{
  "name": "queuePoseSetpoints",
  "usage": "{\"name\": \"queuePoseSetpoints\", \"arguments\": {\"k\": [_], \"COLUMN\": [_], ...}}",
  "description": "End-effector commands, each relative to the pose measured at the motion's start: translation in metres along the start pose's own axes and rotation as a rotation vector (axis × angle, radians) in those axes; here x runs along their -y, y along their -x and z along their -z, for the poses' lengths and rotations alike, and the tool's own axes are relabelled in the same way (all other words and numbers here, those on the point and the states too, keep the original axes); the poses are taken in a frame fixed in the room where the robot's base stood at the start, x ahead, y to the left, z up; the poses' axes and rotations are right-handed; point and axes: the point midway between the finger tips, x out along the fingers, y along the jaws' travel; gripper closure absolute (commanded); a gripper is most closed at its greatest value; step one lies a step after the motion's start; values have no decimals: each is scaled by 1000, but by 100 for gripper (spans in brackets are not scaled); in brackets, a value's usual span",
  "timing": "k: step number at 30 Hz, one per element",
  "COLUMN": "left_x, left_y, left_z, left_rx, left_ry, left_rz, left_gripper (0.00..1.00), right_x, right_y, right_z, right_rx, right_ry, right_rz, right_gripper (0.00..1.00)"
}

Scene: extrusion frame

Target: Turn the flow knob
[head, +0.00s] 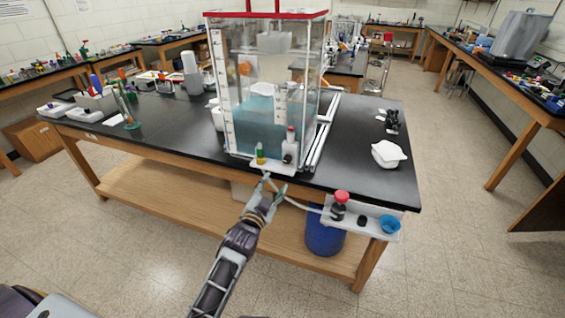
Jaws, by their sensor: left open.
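A clear tank (262,90) with a red rim and blue liquid stands at the front edge of the black bench. At its foot, a small white ledge (274,168) carries a green and yellow fitting (260,154) and a white block with a dark knob (287,158) and a red top. A red-capped dark part (341,199) stands on a white shelf at the bench front. The frames do not show for certain which part is the flow knob. My left gripper (273,184) is open and empty, just in front of and below the ledge. My right gripper is out of view.
A pale tube (300,206) runs near my left gripper toward the white shelf (376,232), which holds a blue cup (389,224). A blue bin (323,236) stands below. The black bench (345,170) is mostly clear right of the tank.

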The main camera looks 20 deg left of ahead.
Motion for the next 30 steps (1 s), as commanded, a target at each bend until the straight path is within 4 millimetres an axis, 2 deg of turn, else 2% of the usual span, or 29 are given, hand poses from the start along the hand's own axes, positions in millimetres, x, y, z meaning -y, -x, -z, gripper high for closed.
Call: {"name": "queuePoseSetpoints", "arguments": {"k": [6, 11, 30], "left_x": [1, 1, 1], "left_y": [0, 0, -6], "left_z": [0, -1, 0], "left_rx": [3, 3, 3], "left_ry": [-169, -236, -245], "left_rz": [3, 3, 3], "left_gripper": [49, 49, 49], "right_x": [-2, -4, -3], "right_y": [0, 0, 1], "right_z": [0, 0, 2], "right_rx": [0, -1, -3], "right_ry": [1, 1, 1], "right_rz": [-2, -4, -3], "right_gripper": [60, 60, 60]}}
